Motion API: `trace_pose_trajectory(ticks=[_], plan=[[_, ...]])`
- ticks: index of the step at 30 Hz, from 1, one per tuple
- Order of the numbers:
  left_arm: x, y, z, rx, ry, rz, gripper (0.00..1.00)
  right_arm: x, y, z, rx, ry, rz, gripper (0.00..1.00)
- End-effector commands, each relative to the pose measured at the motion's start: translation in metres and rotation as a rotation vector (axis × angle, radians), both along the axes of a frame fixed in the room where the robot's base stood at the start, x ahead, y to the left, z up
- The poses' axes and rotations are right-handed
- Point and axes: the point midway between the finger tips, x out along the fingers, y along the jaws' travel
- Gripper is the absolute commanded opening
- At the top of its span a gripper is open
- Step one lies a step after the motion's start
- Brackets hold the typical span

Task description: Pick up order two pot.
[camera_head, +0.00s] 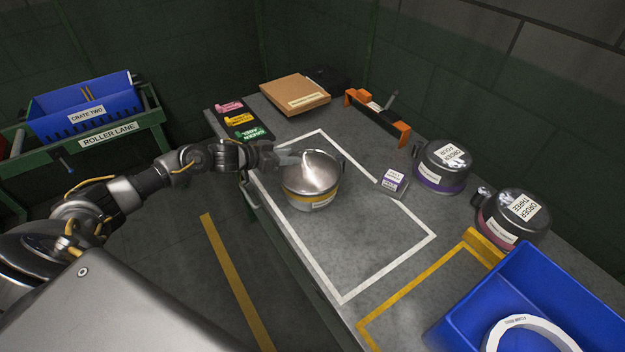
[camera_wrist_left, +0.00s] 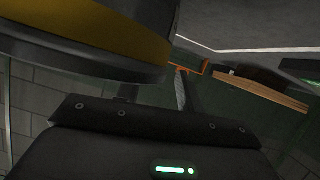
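In the left wrist view the pot's yellow-banded side (camera_wrist_left: 110,35) fills the upper left, close to the fingers (camera_wrist_left: 157,88). The near handle is hidden, and I cannot tell whether the fingers touch the pot. My right gripper is out of view.
The ORDER FOUR pot (camera_head: 441,168) and ORDER THREE pot (camera_head: 511,217) stand along the right edge. A blue crate (camera_head: 575,285) is at front right. A cardboard box (camera_head: 295,95) lies behind. The outline's front is clear.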

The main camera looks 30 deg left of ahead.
Motion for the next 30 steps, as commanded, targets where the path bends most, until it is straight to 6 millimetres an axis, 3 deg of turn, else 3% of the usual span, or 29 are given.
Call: trace_pose_trajectory(ticks=[3,11,20,30], plan=[[0.0097,-0.0059,-0.0035,0.0,-0.001,0.001,0.38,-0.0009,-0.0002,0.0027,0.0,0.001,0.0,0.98],[0.0114,-0.0076,-0.0059,0.001,-0.001,0.001,0.38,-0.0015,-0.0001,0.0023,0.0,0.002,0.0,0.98],[0.0112,-0.0073,-0.0058,0.001,-0.001,0.001,0.01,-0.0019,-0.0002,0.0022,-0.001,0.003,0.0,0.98],[0.0112,-0.0072,-0.0058,0.001,-0.001,0.001,0.0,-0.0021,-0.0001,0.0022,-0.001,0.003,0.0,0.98]])
